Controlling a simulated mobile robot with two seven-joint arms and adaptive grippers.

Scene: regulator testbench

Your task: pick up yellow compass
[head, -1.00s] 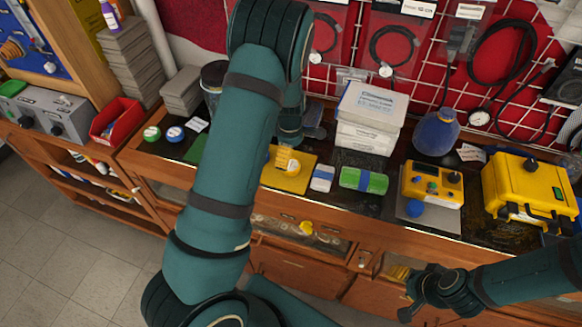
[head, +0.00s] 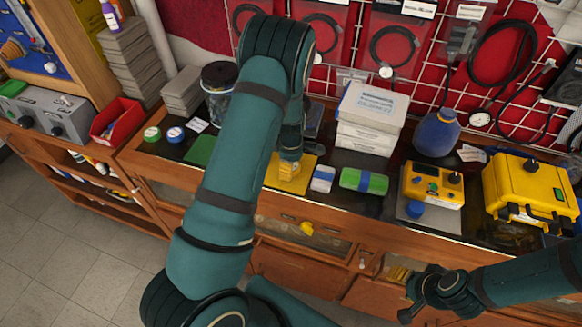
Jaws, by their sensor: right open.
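A small yellow object that looks like the yellow compass (head: 289,169) sits on a yellow mat (head: 299,186) at the middle of the bench. My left arm reaches across the view and bends down over the mat. My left gripper (head: 291,153) is right above the compass and partly covers it. Its fingers are too small and hidden to tell whether they are open or touching it. My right gripper (head: 408,293) is open and empty, low in front of the cabinet and well away from the compass.
On the bench right of the mat are a blue-white block (head: 323,178), a green-blue block (head: 364,181), a yellow meter (head: 433,184) and a yellow case (head: 528,190). White boxes (head: 368,117) stand behind. A green mat (head: 200,150) lies left.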

